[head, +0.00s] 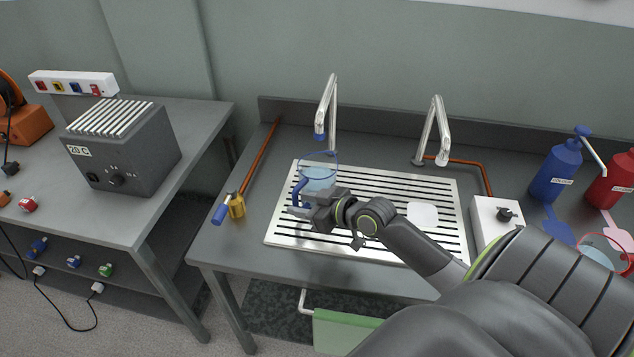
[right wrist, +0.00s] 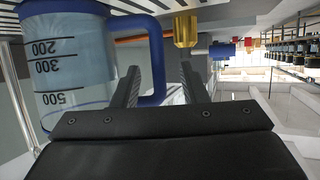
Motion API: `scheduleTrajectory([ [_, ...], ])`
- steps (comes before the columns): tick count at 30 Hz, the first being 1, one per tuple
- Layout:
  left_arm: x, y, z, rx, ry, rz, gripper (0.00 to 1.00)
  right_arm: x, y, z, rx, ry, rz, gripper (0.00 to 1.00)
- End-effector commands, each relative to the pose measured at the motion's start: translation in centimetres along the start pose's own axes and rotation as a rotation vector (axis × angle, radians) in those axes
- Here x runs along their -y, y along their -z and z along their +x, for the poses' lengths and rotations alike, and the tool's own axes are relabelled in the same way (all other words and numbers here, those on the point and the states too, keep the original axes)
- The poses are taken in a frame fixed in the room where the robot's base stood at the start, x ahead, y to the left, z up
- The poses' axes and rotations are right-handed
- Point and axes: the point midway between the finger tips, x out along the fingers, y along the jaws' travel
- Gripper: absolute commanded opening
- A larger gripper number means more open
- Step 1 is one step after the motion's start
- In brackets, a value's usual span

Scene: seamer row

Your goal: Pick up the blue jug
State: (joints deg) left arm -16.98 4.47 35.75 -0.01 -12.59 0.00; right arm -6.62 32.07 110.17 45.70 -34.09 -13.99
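The blue jug (head: 319,172) is clear, with a blue rim and a blue handle, and stands on the slotted metal drain grid (head: 283,243) by the left tap. It looks to hold water. In the right wrist view the jug (right wrist: 70,65) appears upside down, with volume marks on its wall. My right gripper (head: 306,203) is at the jug's handle side. In the wrist view the fingers of my right gripper (right wrist: 160,80) are apart, with the blue handle between them and a gap at the right finger. My left gripper is not in view.
Two taps, left (head: 326,105) and right (head: 435,130), stand behind the grid. A yellow-and-blue valve (head: 236,206) is left of it. A white box (head: 494,214), blue bottle (head: 556,172), red bottle (head: 612,180) and red-rimmed jug (head: 604,240) are right. A grey heater (head: 125,150) stands on the left table.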

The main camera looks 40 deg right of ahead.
Motion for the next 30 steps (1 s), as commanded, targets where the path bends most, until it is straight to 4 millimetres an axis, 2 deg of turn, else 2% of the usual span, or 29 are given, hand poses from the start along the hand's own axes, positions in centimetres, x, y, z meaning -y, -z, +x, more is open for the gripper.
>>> scheduleTrajectory([
  [6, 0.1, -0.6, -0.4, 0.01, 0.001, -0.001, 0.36, -0.1, 0.1, 2.6, -0.001, 0.0, 0.002, 0.39],
  [15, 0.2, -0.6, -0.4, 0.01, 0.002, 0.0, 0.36, -0.1, 0.0, 2.9, 0.0, 0.0, 0.0, 0.39],
  [24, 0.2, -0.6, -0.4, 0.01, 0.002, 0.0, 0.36, -0.1, 0.0, 2.9, 0.0, 0.0, 0.0, 0.0],
  [30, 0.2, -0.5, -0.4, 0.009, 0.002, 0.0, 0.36, -0.2, 0.0, 2.9, 0.0, 0.0, 0.0, 0.0],
])
